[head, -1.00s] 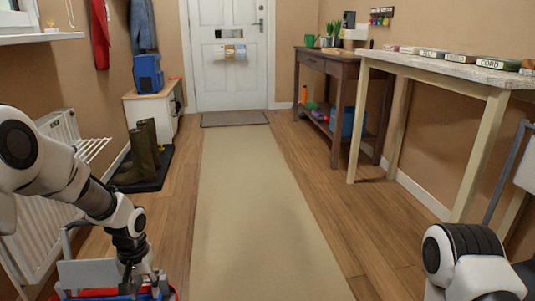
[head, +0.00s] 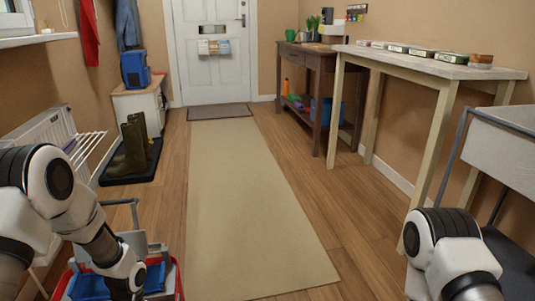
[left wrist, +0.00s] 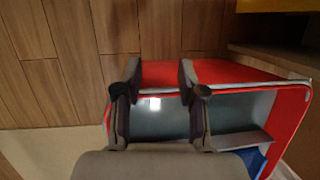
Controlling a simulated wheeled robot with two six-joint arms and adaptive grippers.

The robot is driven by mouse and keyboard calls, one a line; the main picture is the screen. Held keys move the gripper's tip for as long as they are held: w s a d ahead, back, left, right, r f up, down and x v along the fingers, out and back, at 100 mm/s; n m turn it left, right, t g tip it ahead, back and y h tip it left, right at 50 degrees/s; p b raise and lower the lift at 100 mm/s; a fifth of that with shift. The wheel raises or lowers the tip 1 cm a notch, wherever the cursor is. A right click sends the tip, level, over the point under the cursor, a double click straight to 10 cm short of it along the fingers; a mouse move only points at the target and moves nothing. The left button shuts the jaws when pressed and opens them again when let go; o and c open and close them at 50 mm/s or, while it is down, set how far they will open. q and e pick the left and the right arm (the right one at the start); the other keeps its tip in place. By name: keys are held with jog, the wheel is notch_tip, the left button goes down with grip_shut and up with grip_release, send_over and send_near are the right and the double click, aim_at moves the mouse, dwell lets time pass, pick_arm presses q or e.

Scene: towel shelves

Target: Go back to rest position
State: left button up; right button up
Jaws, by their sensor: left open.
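My left gripper shows in the left wrist view (left wrist: 158,92) with its two fingers apart and nothing between them. It is over a red-rimmed container (left wrist: 292,118) with a grey inside and a bit of blue at its lower right. In the head view my left arm comes in from the left and bends down; its gripper is cut off by the bottom edge. The red container (head: 66,284) there has blue in it and a grey handle frame around it. My right arm shows at the lower right of the head view; its gripper is out of the picture.
A long beige runner (head: 240,190) leads to a white door (head: 211,60). A pale table (head: 430,62) with several small boxes and a dark wooden table (head: 305,58) stand right. Boots (head: 134,142), a white cabinet (head: 140,103) and a drying rack (head: 88,150) are left.

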pick_arm(q)
jog(key=s+d+f+p, duration=0.2)
jog(key=s+d+f, duration=0.1)
jog(key=s, duration=0.8)
jog(key=s+d+f+p, duration=0.2)
jog(key=s+d, duration=0.1)
jog(key=s, duration=0.9)
jog(key=w+r+m+t+p, duration=0.1)
jog(key=w+r+p, duration=0.1)
jog(key=r+p, duration=1.7)
jog(key=w+r+t+p, duration=0.2)
jog(key=r+p, duration=1.7)
jog(key=shift+w+m, duration=0.35)
jog(key=shift+m, duration=0.05)
